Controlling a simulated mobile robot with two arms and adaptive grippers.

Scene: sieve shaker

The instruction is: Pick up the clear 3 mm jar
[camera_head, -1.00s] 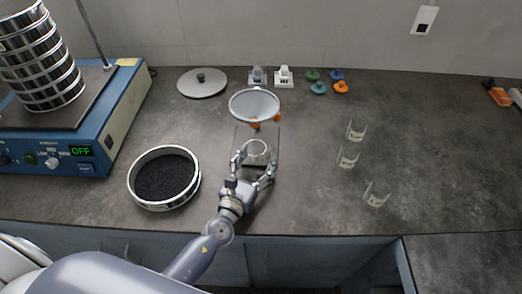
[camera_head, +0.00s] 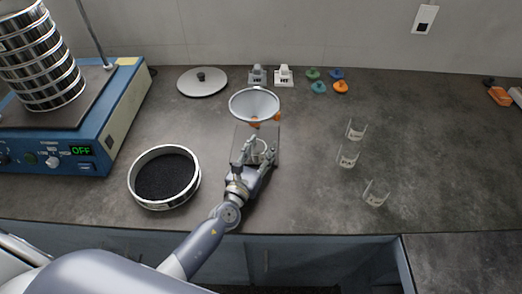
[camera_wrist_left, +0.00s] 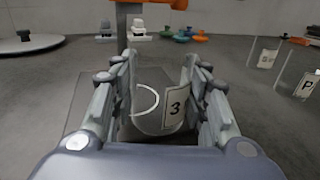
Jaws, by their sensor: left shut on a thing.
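The clear 3 mm jar (camera_wrist_left: 155,110) stands between the fingers of my left gripper (camera_wrist_left: 158,85) in the left wrist view. Its white label with a "3" faces the wrist camera. In the head view my left gripper (camera_head: 257,152) is shut on the jar (camera_head: 258,146), over the square plate (camera_head: 242,139) below the funnel. The fingers partly hide the jar there. I cannot tell whether the jar still rests on the plate. My right gripper does not show.
The funnel (camera_head: 254,103) on its orange stand is just behind the jar. A sieve with black grains (camera_head: 137,191) sits to the left. Several clear jars, such as this one (camera_head: 376,193), stand to the right. The shaker (camera_head: 110,130) is far left. The counter's right middle is clear.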

